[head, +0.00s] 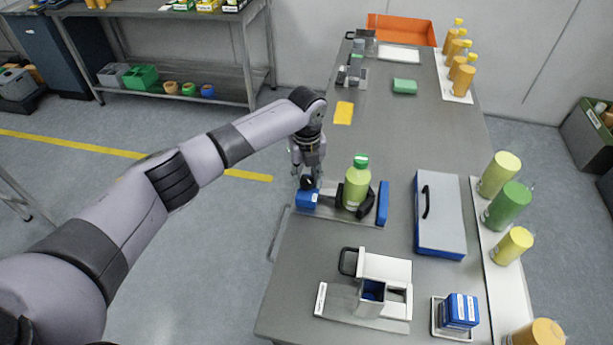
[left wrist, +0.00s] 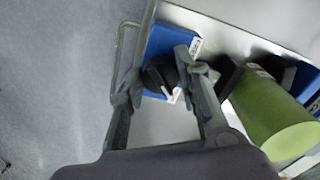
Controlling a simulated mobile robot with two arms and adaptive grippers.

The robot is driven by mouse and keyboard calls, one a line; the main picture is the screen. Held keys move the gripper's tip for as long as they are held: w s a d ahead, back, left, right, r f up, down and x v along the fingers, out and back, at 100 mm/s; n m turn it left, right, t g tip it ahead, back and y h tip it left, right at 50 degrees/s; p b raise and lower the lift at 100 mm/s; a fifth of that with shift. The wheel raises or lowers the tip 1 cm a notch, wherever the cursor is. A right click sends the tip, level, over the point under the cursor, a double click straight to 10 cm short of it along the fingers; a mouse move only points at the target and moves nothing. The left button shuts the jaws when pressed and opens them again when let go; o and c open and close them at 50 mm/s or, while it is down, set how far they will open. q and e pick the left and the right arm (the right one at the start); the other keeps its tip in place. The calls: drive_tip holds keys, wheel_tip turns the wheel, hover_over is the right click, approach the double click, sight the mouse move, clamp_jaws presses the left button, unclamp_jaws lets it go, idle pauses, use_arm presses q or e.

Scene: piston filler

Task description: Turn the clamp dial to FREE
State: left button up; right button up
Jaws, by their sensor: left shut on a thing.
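The clamp dial (head: 307,183) is a small black knob on a blue block (head: 307,200) at the left end of the clamp. My left gripper (head: 307,176) reaches down from above and is shut on the dial. In the left wrist view, the dial (left wrist: 158,76) shows between the two fingers, with the blue block (left wrist: 174,44) behind it. A light green bottle (head: 356,186) with a green cap stands upright between the clamp's black jaws (head: 367,203). The dial's pointer and the FREE mark are too small to read. My right gripper is not in view.
A second blue block (head: 383,203) closes the clamp's right end. A blue-sided case (head: 440,214) lies to the right. A white fixture (head: 384,268) stands nearer. A yellow card (head: 344,113) lies farther back. Several bottles line the table's right edge.

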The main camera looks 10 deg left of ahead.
use_arm(q)
drive_tip(key=c, duration=0.4)
drive_tip(key=shift+r+n, duration=0.1)
drive_tip(key=shift+n, duration=0.2)
drive_tip(key=n+p, duration=0.2)
drive_tip(key=n, duration=0.1)
drive_tip(key=shift+r+p, duration=0.1)
drive_tip(key=shift+p, duration=0.3)
drive_tip(key=n+p, duration=0.2)
drive_tip(key=n, duration=0.2)
drive_tip(key=shift+n, duration=0.4)
drive_tip(key=n+p, duration=0.2)
drive_tip(key=n, duration=0.2)
drive_tip(key=shift+n+p, duration=0.3)
drive_tip(key=shift+p, duration=0.05)
drive_tip(key=n+p, duration=0.2)
drive_tip(key=n, duration=0.2)
drive_tip(key=shift+s+n, duration=0.1)
drive_tip(key=shift+n, duration=0.3)
drive_tip(key=o, duration=1.1)
drive_tip(key=shift+f, duration=0.2)
